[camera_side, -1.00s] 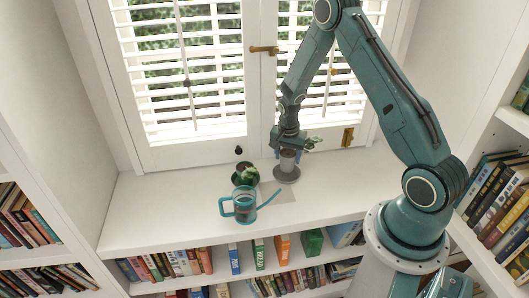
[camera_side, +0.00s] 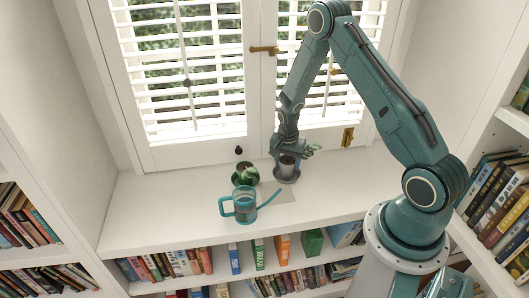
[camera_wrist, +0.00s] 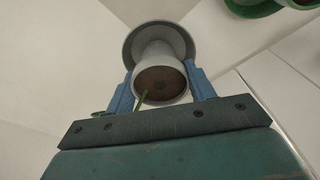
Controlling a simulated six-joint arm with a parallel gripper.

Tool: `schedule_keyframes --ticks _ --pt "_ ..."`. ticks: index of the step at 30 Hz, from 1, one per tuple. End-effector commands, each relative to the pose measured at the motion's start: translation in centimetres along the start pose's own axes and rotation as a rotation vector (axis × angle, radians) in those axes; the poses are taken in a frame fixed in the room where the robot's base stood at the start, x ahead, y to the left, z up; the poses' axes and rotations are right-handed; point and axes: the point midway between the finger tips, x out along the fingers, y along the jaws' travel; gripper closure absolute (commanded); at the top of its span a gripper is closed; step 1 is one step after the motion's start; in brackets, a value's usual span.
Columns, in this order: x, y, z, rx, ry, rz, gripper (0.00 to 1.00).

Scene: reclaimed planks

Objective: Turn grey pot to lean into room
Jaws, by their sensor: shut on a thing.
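The grey pot (camera_side: 287,168) is at the grey saucer (camera_side: 287,178) on the white sill, in front of the right shutter. Whether its base touches the saucer is hard to tell. Its green plant (camera_side: 311,147) leans to the right in the side view. My gripper (camera_side: 287,163) is shut on the pot from above, a finger on each side. In the wrist view, the blue fingers (camera_wrist: 160,88) flank the pot (camera_wrist: 157,58), with dark soil and a green stem showing. The saucer (camera_wrist: 128,42) shows beyond it. Most of the plant is hidden there.
A green plant in a dark pot (camera_side: 245,174) stands left of the grey pot. The sill's left part is clear.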

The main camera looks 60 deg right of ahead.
Motion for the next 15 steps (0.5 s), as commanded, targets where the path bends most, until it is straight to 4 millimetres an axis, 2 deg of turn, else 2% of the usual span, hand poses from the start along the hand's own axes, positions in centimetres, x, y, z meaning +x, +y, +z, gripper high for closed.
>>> schedule_keyframes --ticks 8,9,12,15 --pt "0.01 -0.04 -0.04 0.000 0.001 -0.001 0.83" --pt "0.01 -0.04 -0.04 0.000 0.001 -0.001 0.40" --pt "0.02 -0.04 -0.03 0.000 0.001 -0.001 0.21" --pt "0.02 -0.03 -0.03 0.000 0.001 -0.001 0.21"
